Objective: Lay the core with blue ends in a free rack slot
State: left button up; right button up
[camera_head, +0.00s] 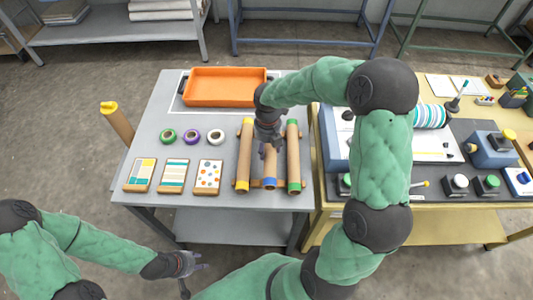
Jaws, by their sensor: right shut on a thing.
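The core with blue ends (270,172) lies lengthwise in the middle of the wooden rack (256,183), between two other cores. My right gripper (268,148) comes down from above and is shut on this core. I cannot tell whether the core rests fully in the slot or is held slightly above it. A yellow-ended core (244,155) fills the left slot and a green-ended core (293,158) the right slot. My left gripper (195,276) is low at the front, empty, with its fingers apart.
An orange tray (225,88) stands at the back of the grey table (150,120). Three tape rolls (190,136) and three pattern cards (173,175) lie left of the rack. A yellow-capped core (116,121) stands at the left edge. The press table (440,190) is right.

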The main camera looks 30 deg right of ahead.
aim_at(266, 152)
jog(key=f, duration=0.1)
jog(key=f+b, duration=0.2)
jog(key=f, duration=0.1)
jog(key=shift+w+a, duration=0.1)
jog(key=shift+w, duration=0.2)
jog(key=shift+r, duration=0.1)
jog(key=o, duration=1.2)
notch_tip(266, 152, up, 12)
jog(key=p, duration=0.4)
